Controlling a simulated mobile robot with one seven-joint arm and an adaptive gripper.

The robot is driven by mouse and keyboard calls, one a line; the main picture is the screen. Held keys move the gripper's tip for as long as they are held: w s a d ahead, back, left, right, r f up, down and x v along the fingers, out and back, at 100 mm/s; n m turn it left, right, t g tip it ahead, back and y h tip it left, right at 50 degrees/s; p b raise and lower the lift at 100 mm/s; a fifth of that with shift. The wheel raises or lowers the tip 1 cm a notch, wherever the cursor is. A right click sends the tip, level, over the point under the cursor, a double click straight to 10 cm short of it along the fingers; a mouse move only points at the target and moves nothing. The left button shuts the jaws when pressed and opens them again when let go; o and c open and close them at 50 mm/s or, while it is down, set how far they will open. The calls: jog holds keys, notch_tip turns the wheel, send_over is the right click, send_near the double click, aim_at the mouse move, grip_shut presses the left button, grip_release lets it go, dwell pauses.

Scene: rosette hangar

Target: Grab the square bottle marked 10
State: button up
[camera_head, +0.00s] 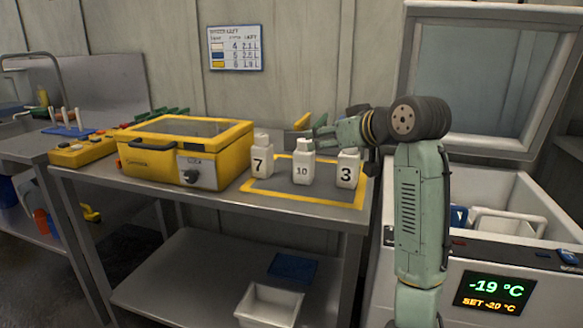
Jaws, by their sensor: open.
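The square white bottle marked 10 (302,170) stands upright on the steel table, on a grey mat edged in yellow (263,193). A white bottle marked 7 (261,158) stands to its left, and a white bottle marked 3 (347,170) stands to its right. My gripper (320,138) is open, at about the height of the bottle caps, just above and right of the bottle marked 10. I cannot tell whether a finger touches that bottle. My arm comes in from the right and partly covers the top of the bottle marked 3.
A yellow box with a lid (187,147) takes up the table's left part. An open freezer (500,190) stands at right, showing -19 °C. A white bin (268,306) and a blue item (292,268) lie on the lower shelf. The mat's front strip is clear.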

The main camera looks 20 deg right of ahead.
aim_at(306, 141)
jog(key=x, duration=0.3)
jog(key=p+x, duration=0.1)
jog(key=x, duration=0.6)
jog(key=shift+w+d+r+p, duration=0.1)
jog(key=shift+d+r+p, duration=0.05)
jog(key=shift+d+p, duration=0.25)
jog(key=shift+c, duration=0.5)
grip_shut()
